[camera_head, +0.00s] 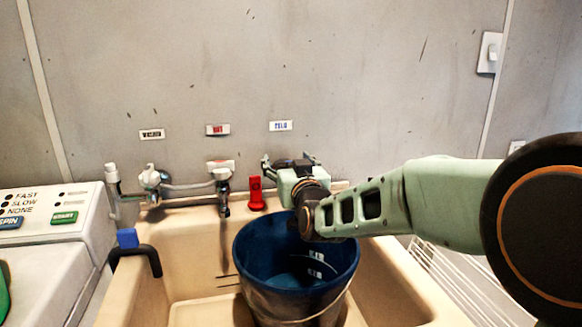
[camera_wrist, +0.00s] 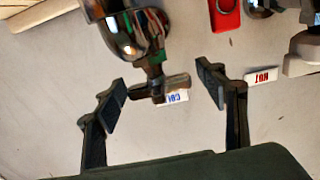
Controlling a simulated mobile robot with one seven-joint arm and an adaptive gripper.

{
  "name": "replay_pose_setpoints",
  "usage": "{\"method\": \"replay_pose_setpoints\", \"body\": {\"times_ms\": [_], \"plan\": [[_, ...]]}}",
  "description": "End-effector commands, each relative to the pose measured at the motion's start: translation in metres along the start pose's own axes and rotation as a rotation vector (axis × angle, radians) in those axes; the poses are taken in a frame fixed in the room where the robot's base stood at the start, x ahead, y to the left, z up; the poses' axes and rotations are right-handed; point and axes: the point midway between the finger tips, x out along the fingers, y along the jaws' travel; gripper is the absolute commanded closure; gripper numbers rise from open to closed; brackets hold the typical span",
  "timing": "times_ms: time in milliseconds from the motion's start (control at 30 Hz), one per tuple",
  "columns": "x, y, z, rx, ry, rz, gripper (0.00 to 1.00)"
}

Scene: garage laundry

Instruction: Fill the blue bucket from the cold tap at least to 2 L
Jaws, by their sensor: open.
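The blue bucket (camera_head: 252,250) stands upright in the sink, with pale marks on its inner wall; I cannot tell its water level. The COLD label (camera_head: 281,126) is on the wall above my gripper (camera_head: 287,163), which hides most of the cold tap in the head view. In the wrist view the cold tap's metal body (camera_wrist: 122,38) and its cross handle (camera_wrist: 172,82) show, with the COLD label (camera_wrist: 176,97) behind. My gripper (camera_wrist: 162,88) is open, one finger on each side of the handle, with gaps visible on both sides.
The hot tap (camera_head: 221,180) and washer tap (camera_head: 152,178) are to the left. A red object (camera_head: 256,194) stands between the hot tap and my gripper. The beige sink (camera_head: 400,285) surrounds the bucket. A washer (camera_head: 60,235) is at left, a wire rack (camera_head: 455,275) at right.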

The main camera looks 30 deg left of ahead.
Motion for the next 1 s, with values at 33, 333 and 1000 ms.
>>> {"method": "replay_pose_setpoints", "body": {"times_ms": [33, 333, 1000], "plan": [[-0.004, 0.0, -0.001, -0.001, 0.001, 0.0, 0.35], [-0.052, 0.0, -0.001, -0.002, 0.001, 0.001, 0.35], [-0.118, 0.0, 0.0, 0.0, 0.0, 0.0, 0.35]]}}
